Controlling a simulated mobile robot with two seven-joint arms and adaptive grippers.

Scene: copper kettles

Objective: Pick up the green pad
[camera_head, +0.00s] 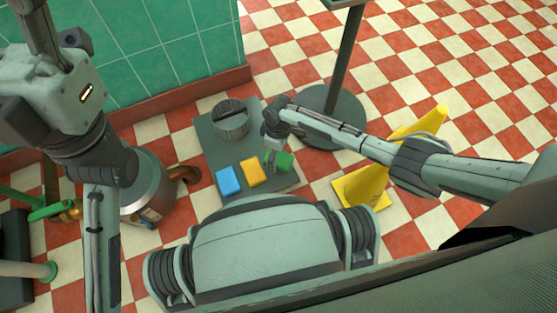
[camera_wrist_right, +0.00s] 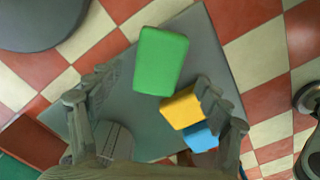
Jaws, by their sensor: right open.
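The green pad (camera_head: 285,161) lies on a grey platform (camera_head: 211,145), at the right end of a row with a yellow pad (camera_head: 251,173) and a blue pad (camera_head: 228,181). My right gripper (camera_head: 272,157) is over the platform by the green pad and partly covers it in the head view. In the right wrist view the green pad (camera_wrist_right: 160,62) shows whole, near the space between the open, empty fingers (camera_wrist_right: 155,84). The right finger partly covers the yellow pad (camera_wrist_right: 181,109) and blue pad (camera_wrist_right: 200,137). My left arm shows, but its gripper does not.
A slatted round bucket (camera_head: 231,121) stands at the platform's back. A post with a round dark base (camera_head: 338,112) is right of it. A yellow cone (camera_head: 366,188) lies on the checkered floor. A metal kettle-like vessel (camera_head: 150,190) stands at left, before a green tiled wall (camera_head: 150,50).

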